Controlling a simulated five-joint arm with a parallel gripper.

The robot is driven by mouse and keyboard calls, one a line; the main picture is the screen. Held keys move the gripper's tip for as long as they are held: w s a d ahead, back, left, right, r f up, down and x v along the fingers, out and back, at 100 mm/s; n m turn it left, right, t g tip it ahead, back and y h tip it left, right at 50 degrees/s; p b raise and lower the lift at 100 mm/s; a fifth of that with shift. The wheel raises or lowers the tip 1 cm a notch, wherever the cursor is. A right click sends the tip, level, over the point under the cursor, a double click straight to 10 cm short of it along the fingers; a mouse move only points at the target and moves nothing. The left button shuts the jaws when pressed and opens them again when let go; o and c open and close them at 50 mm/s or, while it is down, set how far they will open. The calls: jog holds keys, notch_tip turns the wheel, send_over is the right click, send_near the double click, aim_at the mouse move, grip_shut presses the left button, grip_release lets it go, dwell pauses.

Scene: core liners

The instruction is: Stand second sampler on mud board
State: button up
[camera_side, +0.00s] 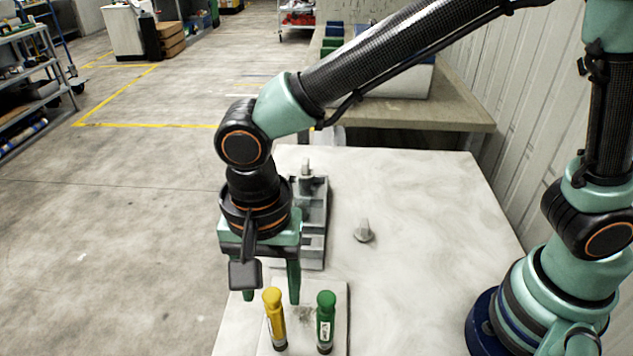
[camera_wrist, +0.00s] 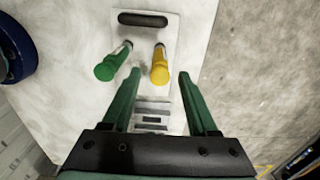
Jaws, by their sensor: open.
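A yellow sampler (camera_side: 276,322) and a green sampler (camera_side: 325,325) stand upright, apart, on the pale mud board (camera_side: 340,300) at the front of the table. Their lower ends are dark. In the wrist view the yellow sampler (camera_wrist: 160,68) shows between the fingertip lines of my gripper (camera_wrist: 159,77), and the green sampler (camera_wrist: 112,62) lies left of them. My gripper (camera_side: 271,294) is open and empty, close to the yellow sampler's top. I see no clear contact with it. The mud board (camera_wrist: 165,32) has a dark slot at its far end in the wrist view.
A grey stepped holder (camera_side: 314,240) stands behind the board, partly hidden by my gripper. A small grey knob-like piece (camera_side: 364,232) sits alone on the white table (camera_side: 420,270). The table's right side is clear. A bench (camera_side: 460,110) stands behind.

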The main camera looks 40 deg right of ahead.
notch_tip(320, 180, up, 6)
jog(key=d+r+n+t, duration=0.1)
jog(key=d+n+t, duration=0.1)
jog(key=d, duration=0.7)
jog(key=w+d+r+n+t, duration=0.1)
jog(key=d+n, duration=0.3)
jog(key=d, duration=0.6)
jog(key=w+d+r+n+t, duration=0.1)
jog(key=d+r+n+t, duration=0.1)
jog(key=d, duration=0.8)
jog(key=shift+w+d+r+n+t, duration=0.2)
jog(key=shift+w+r+n+t, duration=0.1)
jog(key=shift+n, duration=0.2)
